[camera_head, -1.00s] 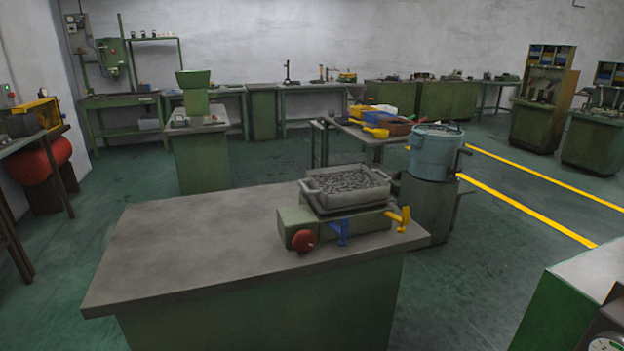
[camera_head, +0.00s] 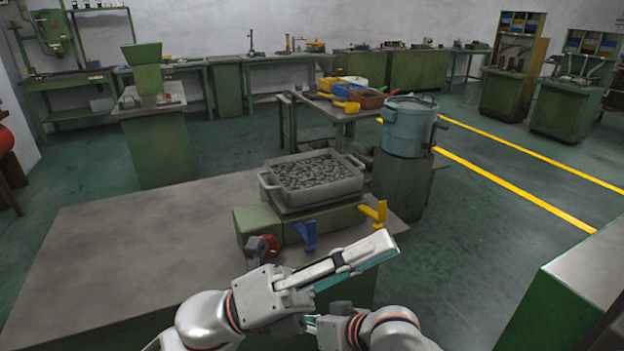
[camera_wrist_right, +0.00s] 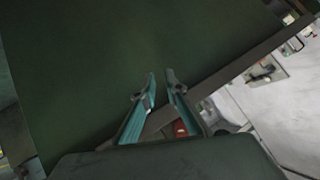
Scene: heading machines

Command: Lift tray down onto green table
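The grey tray (camera_head: 318,195) has two end handles and is full of small dark metal pieces. It rests on a green device (camera_head: 283,231) with a red knob, a blue lever and a yellow lever, on the green table (camera_head: 110,255) with its grey top. In the head view my left gripper (camera_head: 385,247) is side-on, in front of the device and apart from the tray; its fingers overlap, so its opening is unclear. In the right wrist view my right gripper (camera_wrist_right: 162,80) is open and empty, facing a dark green surface; its fingers are not clearly visible in the head view.
The left part of the tabletop is clear. A blue pot (camera_head: 408,126) stands on a green stand behind right. A side table behind holds yellow, blue and brown bins (camera_head: 368,98). Another green bench (camera_head: 590,270) is at the right edge.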

